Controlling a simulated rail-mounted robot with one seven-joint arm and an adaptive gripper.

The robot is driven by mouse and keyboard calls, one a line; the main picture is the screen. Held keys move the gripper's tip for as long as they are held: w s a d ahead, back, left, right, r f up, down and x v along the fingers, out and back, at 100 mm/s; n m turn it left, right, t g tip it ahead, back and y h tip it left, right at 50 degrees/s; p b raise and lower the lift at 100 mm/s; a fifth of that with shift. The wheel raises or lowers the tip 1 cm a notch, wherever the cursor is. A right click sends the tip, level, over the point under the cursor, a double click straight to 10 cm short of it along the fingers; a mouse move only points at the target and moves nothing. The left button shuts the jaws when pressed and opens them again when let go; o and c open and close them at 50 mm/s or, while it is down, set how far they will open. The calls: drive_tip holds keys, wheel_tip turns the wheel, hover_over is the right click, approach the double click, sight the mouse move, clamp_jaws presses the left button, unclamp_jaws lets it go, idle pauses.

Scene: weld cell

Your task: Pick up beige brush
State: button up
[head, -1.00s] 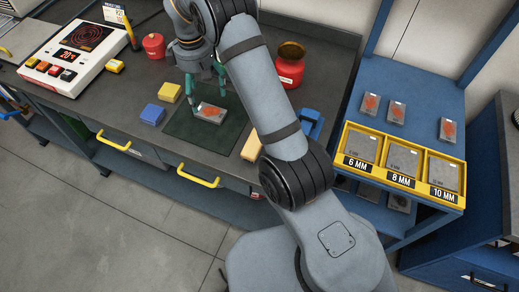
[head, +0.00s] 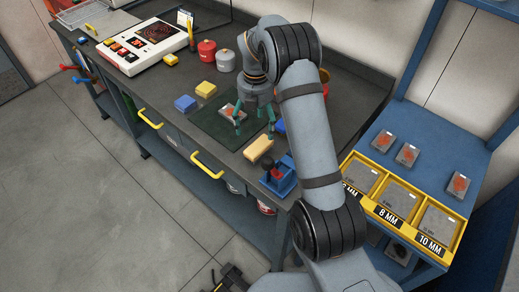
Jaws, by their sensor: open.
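The beige brush (head: 258,149), a small pale block, lies on the dark workbench near its front edge, just off the near right corner of the dark green mat (head: 215,131). My gripper (head: 255,130) points down just behind the brush, its two green fingers spread apart with nothing seen between them. The left finger is near a grey plate with an orange mark (head: 230,111), which lies on the mat. I cannot tell how high the fingertips are above the bench.
A blue holder with a dark knob (head: 279,175) stands right of the brush. Yellow (head: 206,89) and blue (head: 185,103) blocks lie left of the mat. Red (head: 207,53) and grey (head: 226,61) canisters stand behind. A yellow tray (head: 391,208) is at the right.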

sight(256, 143)
wheel_tip(256, 143, down, 4)
drive_tip(key=shift+f+p, duration=0.2)
drive_tip(key=shift+p, duration=0.25)
drive_tip(key=shift+s+f+p, duration=0.1)
drive_tip(key=shift+f+p, duration=1.2)
drive_tip(key=shift+f, duration=1.3)
drive_tip(key=shift+c, duration=0.8)
drive_tip(key=c, duration=1.1)
drive_tip(key=shift+c, duration=0.4)
